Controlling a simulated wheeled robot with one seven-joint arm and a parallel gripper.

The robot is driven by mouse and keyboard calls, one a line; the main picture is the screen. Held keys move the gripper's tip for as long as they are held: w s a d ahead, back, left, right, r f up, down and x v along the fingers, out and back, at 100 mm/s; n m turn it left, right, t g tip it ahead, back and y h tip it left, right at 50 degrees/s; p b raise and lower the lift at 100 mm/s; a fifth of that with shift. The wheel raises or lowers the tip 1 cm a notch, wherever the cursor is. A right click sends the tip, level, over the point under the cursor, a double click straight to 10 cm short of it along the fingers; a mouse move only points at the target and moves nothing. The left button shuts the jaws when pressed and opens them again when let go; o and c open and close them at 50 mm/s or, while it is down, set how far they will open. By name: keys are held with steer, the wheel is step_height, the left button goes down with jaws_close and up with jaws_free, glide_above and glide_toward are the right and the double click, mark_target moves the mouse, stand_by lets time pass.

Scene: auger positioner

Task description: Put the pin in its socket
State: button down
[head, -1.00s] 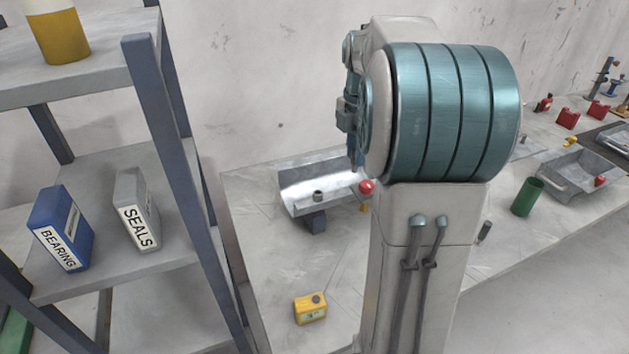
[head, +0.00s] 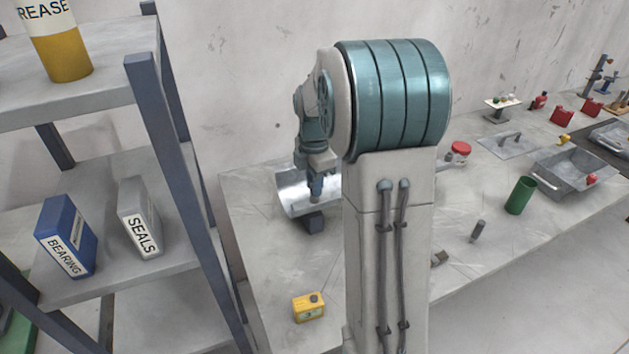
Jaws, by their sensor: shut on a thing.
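My gripper (head: 316,188) points down at the front edge of the shiny metal trough (head: 289,197). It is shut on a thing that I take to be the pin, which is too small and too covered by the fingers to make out. A small grey-brown cylindrical piece (head: 316,198) shows right at the fingertips. It lies where a short grey round piece with a dark top, perhaps the socket, stood in view earlier. I cannot tell whether the pin is in the socket or above it. My arm hides the trough's right part.
A green cup (head: 520,195), a grey tray (head: 573,174) and a small dark cylinder (head: 478,231) are right of my arm. A shelf with boxes (head: 141,217) stands at the left.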

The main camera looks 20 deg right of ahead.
steer(key=shift+f, duration=0.2)
steer(key=c, duration=1.3)
jaws_free()
steer(key=shift+r, duration=0.1)
step_height(320, 180, up, 11)
steer(key=s+a+f+m+t, duration=0.1)
steer(key=s+a+m, duration=0.2)
steer(key=s+m, duration=0.3)
steer(key=s+a+f+m+t, duration=0.1)
steer(key=s+a+f+m, duration=0.1)
steer(key=s+a+m, duration=0.2)
steer(key=s+a+f+m+t, duration=0.1)
steer(key=s+a+f+m, duration=0.1)
steer(key=s+m, duration=0.6)
steer(key=s+a, duration=0.1)
steer(key=s, duration=0.3)
steer(key=shift+a+f+m+b, duration=0.15)
steer(key=shift+f+m+b, duration=0.1)
steer(key=shift+m+b, duration=0.15)
